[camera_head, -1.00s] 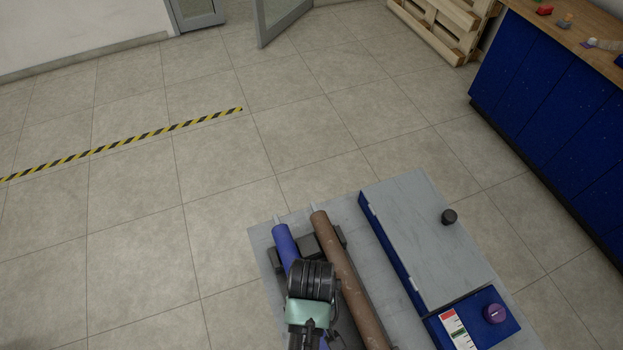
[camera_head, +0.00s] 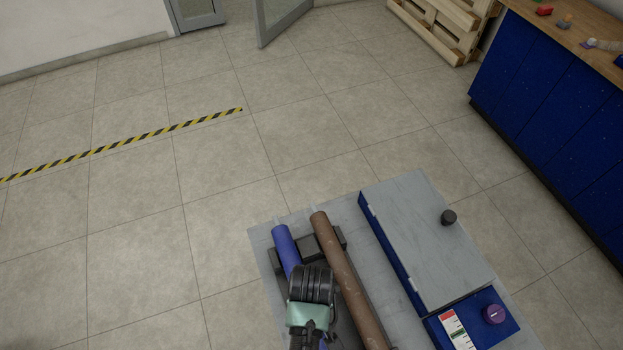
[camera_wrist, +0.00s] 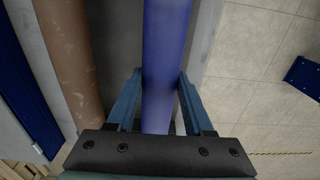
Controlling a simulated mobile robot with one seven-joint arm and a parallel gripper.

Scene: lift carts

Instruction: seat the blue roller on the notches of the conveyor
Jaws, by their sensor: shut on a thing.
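The blue roller (camera_head: 285,247) lies lengthwise on the left side of a grey cart top, beside a rusty brown roller (camera_head: 340,270). In the wrist view the blue roller (camera_wrist: 165,55) runs between the two blue fingers of my gripper (camera_wrist: 158,100), which is shut on it. The brown roller (camera_wrist: 72,60) lies parallel to its left there. In the head view my wrist covers the roller's near middle. A dark block (camera_head: 312,247) lies under the far ends of the rollers. I cannot tell whether the blue roller touches its notch.
A grey-lidded blue box (camera_head: 430,235) with a black knob stands to the right on the cart, with a purple knob (camera_head: 494,313) at its front. A blue workbench (camera_head: 550,110) and pallets (camera_head: 440,25) stand beyond. The floor at left is clear.

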